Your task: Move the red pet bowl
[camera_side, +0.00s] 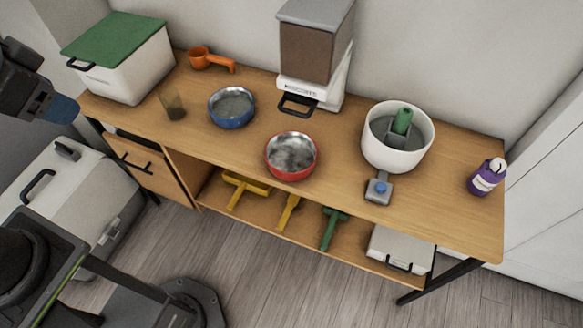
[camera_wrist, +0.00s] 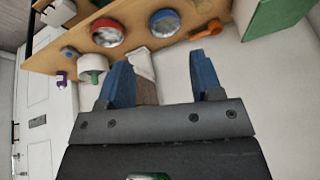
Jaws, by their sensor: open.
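The red pet bowl (camera_side: 291,157) sits upright on the wooden table near its front edge, with a shiny metal inside. It also shows in the wrist view (camera_wrist: 108,33), near the top edge. A blue bowl (camera_side: 231,107) of the same kind stands to its left and further back. My gripper (camera_wrist: 160,75) shows in the wrist view with its two blue fingers apart and nothing between them. In the side view only part of it shows, a blue fingertip (camera_side: 62,108) at the left edge, well away from the red bowl.
Along the table (camera_side: 455,205) stand a green-lidded bin (camera_side: 120,85), an orange scoop (camera_side: 211,61), a small dark cup (camera_side: 172,103), a food dispenser (camera_side: 310,50), a white fountain (camera_side: 398,150) and a purple bottle (camera_side: 486,178). Tools lie on the shelf below. Bare wood surrounds the red bowl.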

